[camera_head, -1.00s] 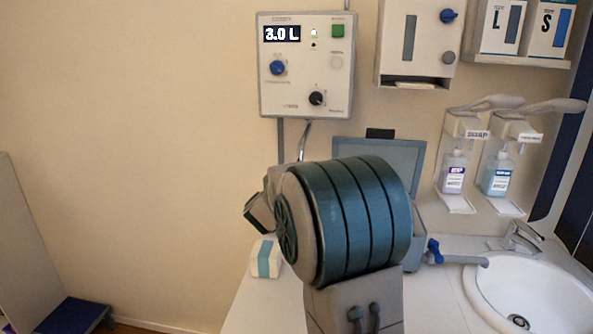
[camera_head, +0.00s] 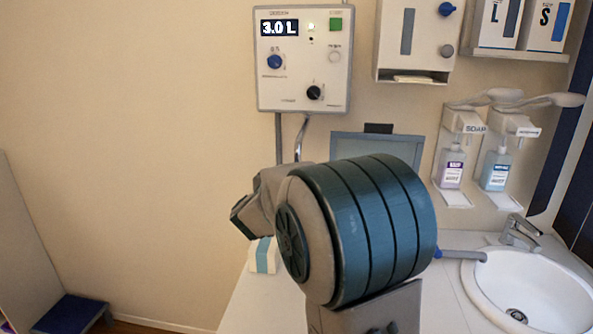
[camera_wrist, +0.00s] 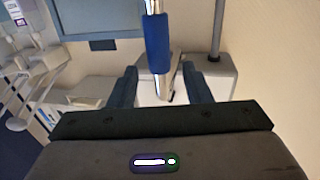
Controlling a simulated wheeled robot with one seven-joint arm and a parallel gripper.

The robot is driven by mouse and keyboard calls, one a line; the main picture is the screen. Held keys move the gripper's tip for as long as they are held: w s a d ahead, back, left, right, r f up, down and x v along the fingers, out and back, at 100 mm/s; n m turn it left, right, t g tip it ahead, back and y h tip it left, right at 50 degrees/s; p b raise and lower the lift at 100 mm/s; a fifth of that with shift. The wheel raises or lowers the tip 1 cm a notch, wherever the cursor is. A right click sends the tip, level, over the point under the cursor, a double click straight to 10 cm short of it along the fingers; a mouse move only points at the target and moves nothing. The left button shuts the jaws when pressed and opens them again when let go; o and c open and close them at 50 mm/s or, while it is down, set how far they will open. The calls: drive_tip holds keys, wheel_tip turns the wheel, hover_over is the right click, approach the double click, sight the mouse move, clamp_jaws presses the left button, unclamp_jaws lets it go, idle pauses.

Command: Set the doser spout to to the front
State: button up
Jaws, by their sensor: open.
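The doser (camera_head: 302,60) is a pale wall box with a 3.0 L display, a blue knob, a black knob and a green button. Its metal spout (camera_head: 300,138) hangs below the box; my arm hides the lower end in the head view. In the wrist view a shiny tube with a blue sleeve (camera_wrist: 157,45), seemingly the spout, comes down between the fingers. My gripper (camera_wrist: 158,68) is open, with one dark finger on each side of the tube. Gaps show on both sides, and I see no contact. The head view does not show the fingers.
A grey-blue framed panel (camera_head: 372,148) stands behind my arm. A white sink (camera_head: 535,285) with a tap is at the right. Soap dispensers (camera_head: 455,165) and a towel box (camera_head: 417,40) are on the wall. A small white-and-teal box (camera_head: 264,256) sits on the counter. The left wall is bare.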

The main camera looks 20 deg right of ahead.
drive_tip(key=b+v, duration=0.1)
drive_tip(key=v, duration=0.8)
drive_tip(key=shift+s+a, duration=0.15)
drive_tip(key=shift+s, duration=0.15)
drive_tip(key=s+a+f+n+y, duration=0.2)
drive_tip(key=a+f+n+y, duration=0.15)
drive_tip(key=a+y, duration=0.3)
drive_tip(key=s+a+f+n+y, duration=0.25)
drive_tip(key=a+n+y, duration=0.2)
drive_tip(key=y, duration=0.25)
drive_tip(key=s+d+f+g, duration=0.1)
drive_tip(key=s+f+g, duration=0.4)
drive_tip(key=s, duration=0.5)
drive_tip(key=s+d+f+n+g, duration=0.1)
drive_tip(key=s+f+g, duration=0.3)
drive_tip(key=s, duration=0.5)
drive_tip(key=shift+s+f+g+h, duration=0.35)
drive_tip(key=shift+s+f+g, duration=0.05)
drive_tip(key=shift+f, duration=0.25)
